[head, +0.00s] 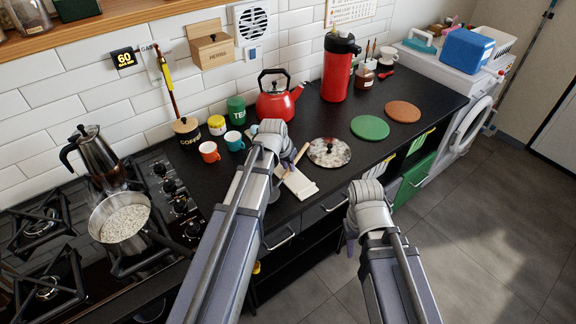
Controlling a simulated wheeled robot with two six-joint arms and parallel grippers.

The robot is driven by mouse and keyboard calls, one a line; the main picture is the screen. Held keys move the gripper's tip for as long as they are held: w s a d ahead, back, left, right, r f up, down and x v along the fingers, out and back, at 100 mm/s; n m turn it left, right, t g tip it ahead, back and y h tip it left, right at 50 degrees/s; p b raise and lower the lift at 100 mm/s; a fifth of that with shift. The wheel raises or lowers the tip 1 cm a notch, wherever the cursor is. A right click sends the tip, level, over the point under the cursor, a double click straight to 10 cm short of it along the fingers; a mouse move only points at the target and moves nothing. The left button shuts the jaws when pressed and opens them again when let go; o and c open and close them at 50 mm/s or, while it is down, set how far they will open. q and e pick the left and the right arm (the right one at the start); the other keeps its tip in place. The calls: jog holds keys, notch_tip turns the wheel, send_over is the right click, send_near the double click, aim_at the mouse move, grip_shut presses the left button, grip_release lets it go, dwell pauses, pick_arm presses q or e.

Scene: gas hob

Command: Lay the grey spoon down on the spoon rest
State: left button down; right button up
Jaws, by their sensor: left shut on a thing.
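My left gripper (287,153) is over the black counter, between the cups and the marbled round lid. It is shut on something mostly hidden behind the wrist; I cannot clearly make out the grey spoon. A thin brown stick (297,160) shows beside the fingers, and I cannot tell whether it is held. A pale flat piece (301,185), which may be the spoon rest, lies at the counter's front edge just below the gripper, partly hidden by my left arm. My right gripper (349,236) hangs in front of the counter, its fingers mostly hidden.
A marbled round lid (329,152) lies right of the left gripper. Orange (209,152) and blue (234,140) cups stand to the left, a red kettle (276,103) behind. A pan (121,219) is on the hob. Green (370,128) and brown (403,111) discs lie right.

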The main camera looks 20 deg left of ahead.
pick_arm(q)
jog(key=shift+f, duration=0.3)
jog(key=c, duration=0.8)
grip_release()
jog(key=shift+o, duration=0.2)
jog(key=p+v, duration=0.7)
jog(key=v, duration=0.1)
jog(key=shift+f, duration=0.1)
